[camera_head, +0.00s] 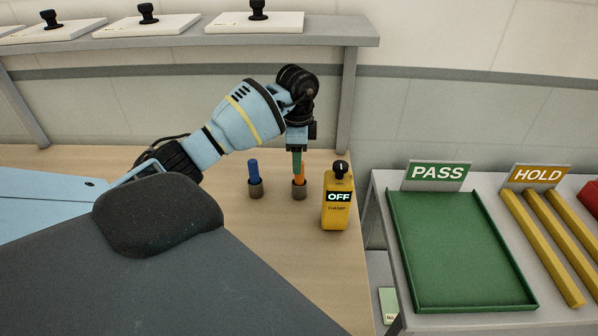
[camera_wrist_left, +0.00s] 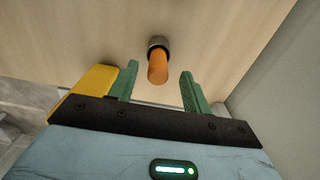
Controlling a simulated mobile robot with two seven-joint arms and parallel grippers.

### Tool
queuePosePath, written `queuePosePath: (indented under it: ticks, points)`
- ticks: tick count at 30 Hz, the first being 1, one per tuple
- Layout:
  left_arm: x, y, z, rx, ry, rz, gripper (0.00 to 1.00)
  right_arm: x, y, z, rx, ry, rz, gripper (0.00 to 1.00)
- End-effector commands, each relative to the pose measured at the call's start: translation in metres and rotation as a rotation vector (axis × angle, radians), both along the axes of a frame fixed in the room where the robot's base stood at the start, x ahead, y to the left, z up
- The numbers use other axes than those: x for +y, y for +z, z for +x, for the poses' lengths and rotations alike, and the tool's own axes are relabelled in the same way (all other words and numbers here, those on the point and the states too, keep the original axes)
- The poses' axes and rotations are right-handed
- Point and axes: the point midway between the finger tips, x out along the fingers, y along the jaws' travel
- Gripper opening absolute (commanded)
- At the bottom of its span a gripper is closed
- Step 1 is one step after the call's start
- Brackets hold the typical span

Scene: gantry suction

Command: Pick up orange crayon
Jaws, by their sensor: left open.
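The orange crayon (camera_head: 301,173) stands upright in a small dark cup (camera_head: 299,192) on the wooden table. My left gripper (camera_head: 298,163) is just above it, pointing down. In the left wrist view the orange crayon (camera_wrist_left: 157,68) rises from its cup (camera_wrist_left: 157,43) between the two green fingers of my left gripper (camera_wrist_left: 160,85). Gaps show on both sides, so the fingers are open and apart from the crayon. My right gripper is not in view.
A blue crayon in its own cup (camera_head: 254,180) stands to the left. A yellow device marked OFF (camera_head: 338,200) stands close on the right. A shelf (camera_head: 200,39) runs overhead behind the arm. A green PASS tray (camera_head: 395,235) lies on the side table.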

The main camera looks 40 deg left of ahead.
Motion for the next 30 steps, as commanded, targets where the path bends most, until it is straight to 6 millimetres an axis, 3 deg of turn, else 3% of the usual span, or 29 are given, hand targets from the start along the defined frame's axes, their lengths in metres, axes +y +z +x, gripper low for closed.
queuePosePath:
  ticks: [9, 16, 27, 30]
  points:
    - [-0.005, -0.04, 0.001, -0.001, 0.001, 0.001, 0.49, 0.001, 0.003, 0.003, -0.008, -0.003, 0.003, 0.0]
    - [-0.005, -0.042, 0.001, -0.002, 0.0, 0.001, 0.49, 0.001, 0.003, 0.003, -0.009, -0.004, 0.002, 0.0]
    - [-0.005, -0.042, 0.001, -0.002, 0.0, 0.001, 0.0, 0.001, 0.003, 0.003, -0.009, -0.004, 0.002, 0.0]
    - [-0.005, -0.041, 0.001, -0.002, 0.0, 0.002, 0.0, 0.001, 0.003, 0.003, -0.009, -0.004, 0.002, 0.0]
